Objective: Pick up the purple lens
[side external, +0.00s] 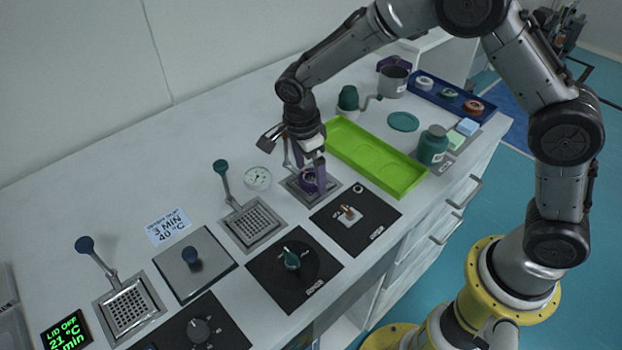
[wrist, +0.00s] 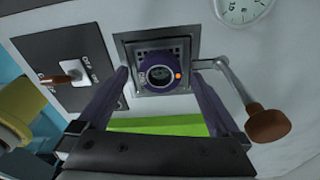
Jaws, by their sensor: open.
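The purple lens (side external: 309,182) is a short round purple piece with a dark centre, sitting on a square metal plate (side external: 291,187). In the wrist view the lens (wrist: 151,87) shows near the top middle, with an orange dot on its right side. My gripper (side external: 307,172) points down over this plate. Its purple fingers partly hide the lens in the side view. In the wrist view my gripper (wrist: 159,76) is open, one finger to each side of the lens, with visible gaps. I cannot tell the exact fingertip height.
A crank arm with a brown knob (wrist: 267,123) stands right of the plate in the wrist view. A black switch panel (side external: 370,226), a green tray (side external: 395,180) and a dial gauge (side external: 257,178) are close by. A green bottle (side external: 433,146) stands beyond the tray.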

